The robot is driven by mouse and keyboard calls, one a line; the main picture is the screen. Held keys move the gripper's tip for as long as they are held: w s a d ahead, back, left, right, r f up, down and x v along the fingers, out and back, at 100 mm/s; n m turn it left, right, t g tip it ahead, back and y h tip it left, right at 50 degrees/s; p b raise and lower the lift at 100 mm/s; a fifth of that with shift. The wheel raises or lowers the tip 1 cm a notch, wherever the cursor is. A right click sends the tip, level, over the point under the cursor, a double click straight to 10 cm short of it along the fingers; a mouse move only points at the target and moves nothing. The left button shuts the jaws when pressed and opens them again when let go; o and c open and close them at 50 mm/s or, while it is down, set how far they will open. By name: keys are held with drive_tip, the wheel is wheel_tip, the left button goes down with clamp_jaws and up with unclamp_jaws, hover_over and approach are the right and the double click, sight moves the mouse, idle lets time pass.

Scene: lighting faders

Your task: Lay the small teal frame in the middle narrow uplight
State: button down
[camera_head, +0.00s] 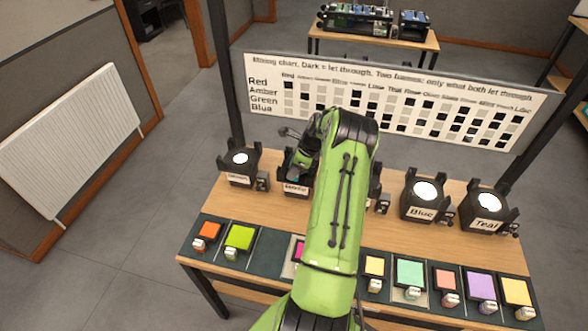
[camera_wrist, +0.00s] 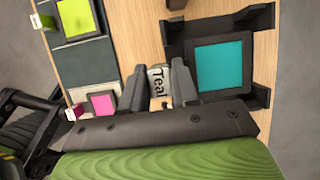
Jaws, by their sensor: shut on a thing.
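My gripper (camera_wrist: 157,75) is shut on the white tab marked Teal (camera_wrist: 160,84) of the small teal frame. In the wrist view the teal frame (camera_wrist: 219,66) has a dark border around a teal sheet. It is over a dark uplight (camera_wrist: 262,97), between its raised corner posts. I cannot tell whether it rests on the uplight or hangs just above it. In the head view the uplight (camera_head: 297,188) under my gripper (camera_head: 302,163) is second from the left, and my arm hides most of the frame.
A lit uplight (camera_head: 240,160) stands to the left; the Blue (camera_head: 421,213) and Teal (camera_head: 485,224) uplights stand to the right. Another is mostly behind my arm. Coloured frames, including a lime one (camera_head: 239,237), lie along the front edge. A chart board (camera_head: 400,100) stands behind.

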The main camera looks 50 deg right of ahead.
drive_tip(key=shift+f+b, duration=0.7)
drive_tip(key=shift+f, duration=0.55)
drive_tip(key=c, duration=0.8)
unclamp_jaws()
drive_tip(key=shift+r, duration=0.1)
drive_tip(key=p+v, duration=0.3)
drive_tip(key=v, duration=0.4)
drive_tip(key=w+p+v, duration=0.1)
drive_tip(key=p+v, duration=0.2)
drive_tip(key=v, duration=0.4)
drive_tip(key=w+a+r+p+v, duration=0.1)
drive_tip(key=p+v, duration=0.2)
drive_tip(key=v, duration=0.5)
drive_tip(key=shift+w+r, duration=0.1)
drive_tip(key=shift+w, duration=0.05)
